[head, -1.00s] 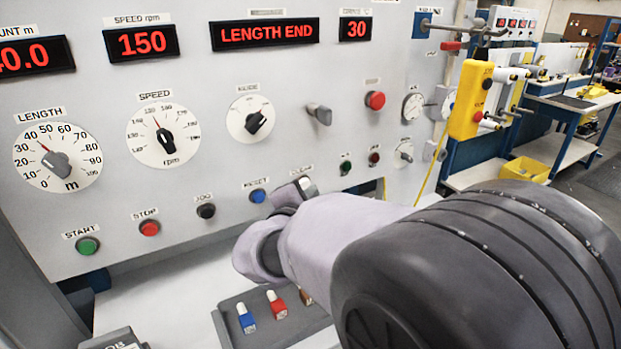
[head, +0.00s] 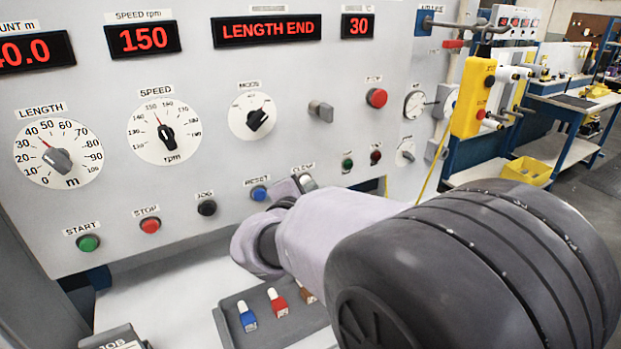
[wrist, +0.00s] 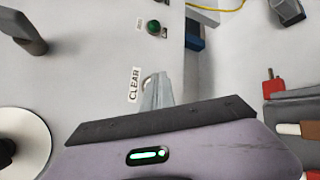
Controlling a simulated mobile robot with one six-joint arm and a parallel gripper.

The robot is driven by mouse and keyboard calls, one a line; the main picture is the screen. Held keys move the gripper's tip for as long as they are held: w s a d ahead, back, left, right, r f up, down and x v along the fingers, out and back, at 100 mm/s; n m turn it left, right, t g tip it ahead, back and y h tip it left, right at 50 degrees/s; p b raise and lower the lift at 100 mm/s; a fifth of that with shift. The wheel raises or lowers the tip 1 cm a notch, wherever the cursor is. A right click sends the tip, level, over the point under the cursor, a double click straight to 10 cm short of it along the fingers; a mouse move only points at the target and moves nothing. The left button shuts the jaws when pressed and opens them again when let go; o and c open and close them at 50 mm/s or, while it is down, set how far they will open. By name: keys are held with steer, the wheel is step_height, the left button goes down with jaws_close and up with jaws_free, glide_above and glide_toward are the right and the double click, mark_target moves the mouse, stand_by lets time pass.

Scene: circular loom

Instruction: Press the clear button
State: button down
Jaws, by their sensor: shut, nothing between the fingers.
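The clear button (head: 307,182) is a pale button on the grey panel, below its CLEAR label (head: 303,168). In the wrist view the label (wrist: 134,84) is plain, and the button (wrist: 147,82) shows only in part beside my fingers. My gripper (head: 293,187) is shut and empty, with its tip right by the button. In the wrist view my gripper (wrist: 158,88) overlaps the button's edge. I cannot tell whether the tip touches it. The display (head: 266,30) reads LENGTH END.
The blue reset button (head: 259,193) is close on the left, with black jog (head: 207,208), red stop (head: 151,226) and green start (head: 88,243) buttons further left. A small green button (head: 347,164) is to the right. A grey tray (head: 233,325) lies below my arm.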

steer(key=shift+w+a, duration=0.1)
steer(key=shift+w, duration=0.05)
stand_by(0.5)
steer(key=shift+s+d+b, duration=0.5)
steer(key=shift+s+b, duration=0.15)
steer(key=shift+s, duration=0.05)
steer(key=shift+s, duration=0.1)
steer(key=s+d+b, duration=0.1)
steer(key=s, duration=0.1)
steer(key=s+d+b, duration=0.1)
steer(key=s, duration=0.1)
steer(key=shift+d+b, duration=0.3)
steer(key=shift+d, duration=0.1)
stand_by(0.7)
